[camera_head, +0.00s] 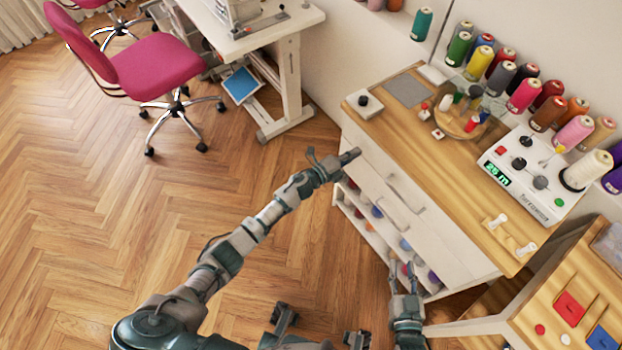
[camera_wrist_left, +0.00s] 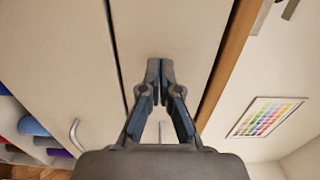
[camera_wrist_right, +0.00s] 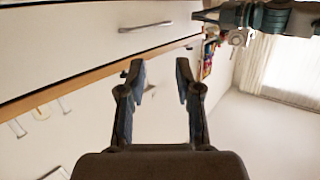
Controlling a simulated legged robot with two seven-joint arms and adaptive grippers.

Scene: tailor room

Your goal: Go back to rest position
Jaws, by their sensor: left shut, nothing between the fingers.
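My left gripper (camera_head: 349,156) reaches out beside the left end of the wooden-topped cabinet (camera_head: 400,136), in front of its white drawers. In the left wrist view its fingertips (camera_wrist_left: 160,68) meet, shut with nothing between them. My right gripper (camera_head: 401,270) is lower and to the right, in front of the cabinet's lower shelves. In the right wrist view its two fingers (camera_wrist_right: 160,75) stand apart, with nothing between them. Part of my left arm also shows at the top right of the right wrist view.
A winding machine (camera_head: 530,175) and several thread spools stand on the cabinet top. A wooden stand (camera_head: 545,300) with coloured pieces is at the lower right. A pink chair (camera_head: 155,65) and a white sewing table (camera_head: 290,75) stand at the upper left. The wooden floor between is clear.

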